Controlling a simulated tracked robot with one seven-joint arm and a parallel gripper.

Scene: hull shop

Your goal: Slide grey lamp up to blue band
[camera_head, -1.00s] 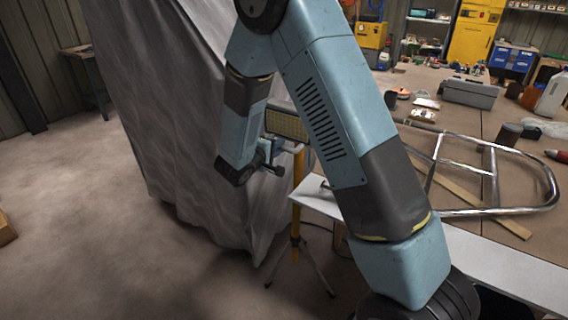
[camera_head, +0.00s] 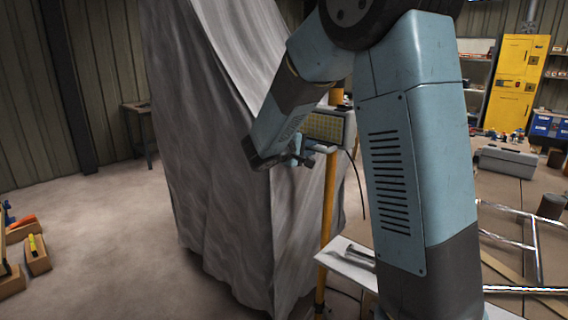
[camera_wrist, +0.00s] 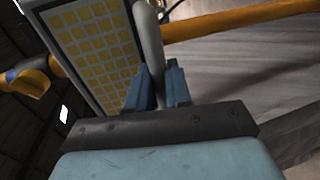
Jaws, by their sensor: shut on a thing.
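The grey lamp (camera_head: 328,127), with a grid of yellow cells on its face, sits on a yellow upright pole (camera_head: 327,205). The pole also shows above the lamp. My gripper (camera_head: 303,160) is at the lamp's lower left. In the wrist view the lamp (camera_wrist: 95,45) is close on the left, and my gripper's blue fingers (camera_wrist: 158,88) are shut around a grey bar (camera_wrist: 150,45) beside it. The yellow pole (camera_wrist: 235,22) runs across behind the lamp.
A grey draped cover (camera_head: 225,160) stands close behind and left of my gripper. A white bench edge (camera_head: 350,262) lies below the lamp, with a bent metal tube frame (camera_head: 510,240) to the right. The floor at left is open, with small boxes (camera_head: 37,255) at its edge.

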